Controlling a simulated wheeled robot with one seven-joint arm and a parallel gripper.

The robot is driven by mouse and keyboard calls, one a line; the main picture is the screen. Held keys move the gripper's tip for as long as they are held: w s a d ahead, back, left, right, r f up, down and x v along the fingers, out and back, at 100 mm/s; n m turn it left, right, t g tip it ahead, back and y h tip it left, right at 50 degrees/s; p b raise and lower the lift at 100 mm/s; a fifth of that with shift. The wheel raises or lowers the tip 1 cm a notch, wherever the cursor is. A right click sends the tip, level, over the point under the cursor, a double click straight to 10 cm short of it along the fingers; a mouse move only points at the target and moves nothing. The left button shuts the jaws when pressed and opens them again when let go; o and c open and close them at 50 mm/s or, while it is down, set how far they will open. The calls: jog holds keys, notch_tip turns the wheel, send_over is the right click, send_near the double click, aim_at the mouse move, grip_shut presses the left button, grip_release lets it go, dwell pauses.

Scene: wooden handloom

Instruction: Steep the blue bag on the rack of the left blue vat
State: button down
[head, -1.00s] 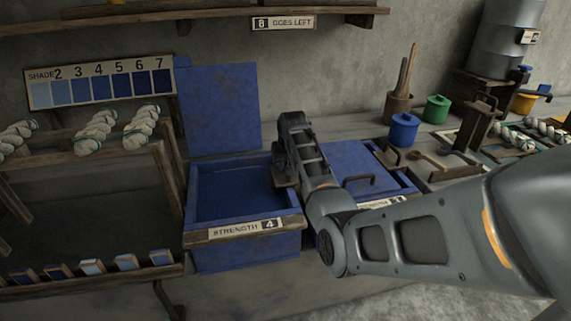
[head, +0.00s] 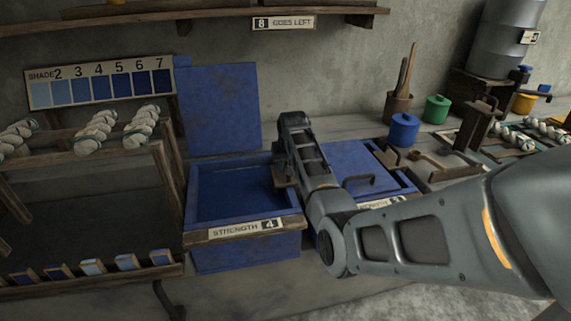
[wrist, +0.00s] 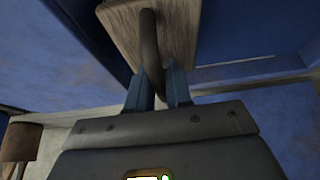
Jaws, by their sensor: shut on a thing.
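The left blue vat (head: 202,240) stands open, its blue lid (head: 220,108) raised against the wall and a "STRENGTH 4" plate on its front. Dark blue liquid (head: 235,197) shows inside. My gripper (wrist: 158,80) is at the vat's right side. In the wrist view its two blue fingers are shut on a dark curved handle (wrist: 149,40) fixed to a wooden block (wrist: 182,30). The block also shows in the head view (head: 285,182), at the vat's right rim under my gripper. I cannot make out a blue bag; the rack below is hidden.
A rail with white skeins (head: 96,132) is on the left. A shelf (head: 190,14) runs above.

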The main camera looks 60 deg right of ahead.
jog(key=shift+s+a+f, duration=0.15)
jog(key=shift+a+f, duration=0.05)
jog(key=shift+f, duration=0.25)
jog(key=r+p, duration=0.5)
jog(key=r, duration=0.1)
jog(key=r+p, duration=0.4)
jog(key=r, duration=0.1)
jog(key=shift+w+d+r+p, duration=0.2)
jog(key=shift+r+p, duration=0.2)
notch_tip(320, 180, up, 8)
jog(key=shift+f, duration=0.15)
dwell(0.4)
grip_release()
jog(key=shift+f, duration=0.25)
dwell(0.3)
notch_tip(320, 180, up, 7)
dwell(0.7)
jog(key=shift+s, duration=0.1)
dwell(0.4)
